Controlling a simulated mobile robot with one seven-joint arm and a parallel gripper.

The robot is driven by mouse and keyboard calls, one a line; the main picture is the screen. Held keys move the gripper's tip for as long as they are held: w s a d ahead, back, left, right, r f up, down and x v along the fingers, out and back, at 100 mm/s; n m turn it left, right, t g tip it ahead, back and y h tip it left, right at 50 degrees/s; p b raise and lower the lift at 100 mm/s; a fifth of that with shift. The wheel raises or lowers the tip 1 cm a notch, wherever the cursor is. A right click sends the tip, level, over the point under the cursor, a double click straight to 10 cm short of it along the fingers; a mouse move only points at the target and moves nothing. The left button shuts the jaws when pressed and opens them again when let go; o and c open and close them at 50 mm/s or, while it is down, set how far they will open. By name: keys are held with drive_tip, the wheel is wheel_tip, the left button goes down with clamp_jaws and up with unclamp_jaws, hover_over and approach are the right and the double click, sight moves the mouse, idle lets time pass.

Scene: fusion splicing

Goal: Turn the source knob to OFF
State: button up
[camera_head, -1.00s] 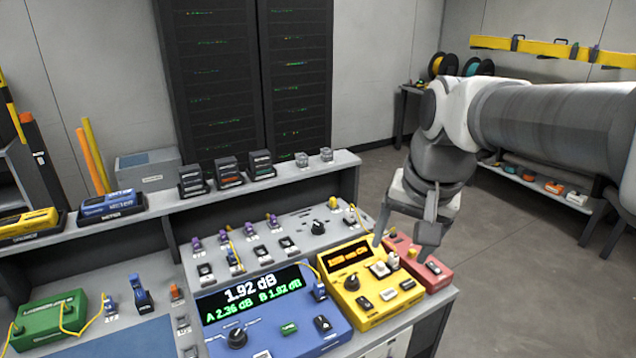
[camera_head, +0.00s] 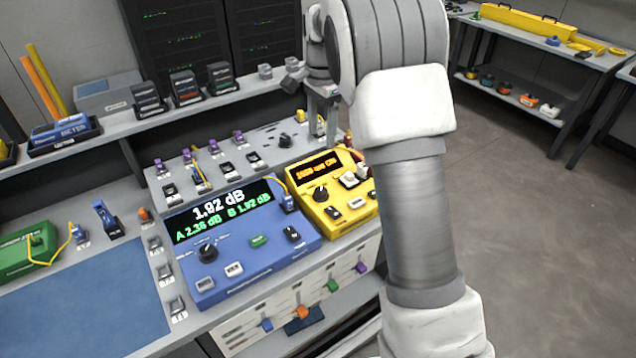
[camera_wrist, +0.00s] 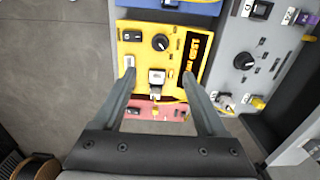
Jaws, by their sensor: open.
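The source knob (camera_head: 321,193) is a small round black knob on the top face of the yellow box (camera_head: 333,226), left of the grey fitting. In the wrist view the knob (camera_wrist: 160,42) shows beyond my fingertips, close to the lit orange display (camera_wrist: 193,52). My gripper (camera_wrist: 159,76) is open and empty, its two fingers spread over the yellow box on either side of the grey fitting (camera_wrist: 157,78). The fingers look apart from the knob. In the head view my arm hides part of the box's right side.
A blue meter (camera_head: 240,245) with its own black knob stands left of the yellow box. A red box (camera_wrist: 150,110) lies on the other side, under my fingers in the wrist view. A grey panel (camera_head: 262,140) with connectors and another knob is behind.

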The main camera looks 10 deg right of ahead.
sight(321, 190)
wheel_tip(321, 190, down, 18)
drive_tip(key=shift+r+b, duration=0.2)
drive_tip(key=shift+b, duration=0.8)
clamp_jaws()
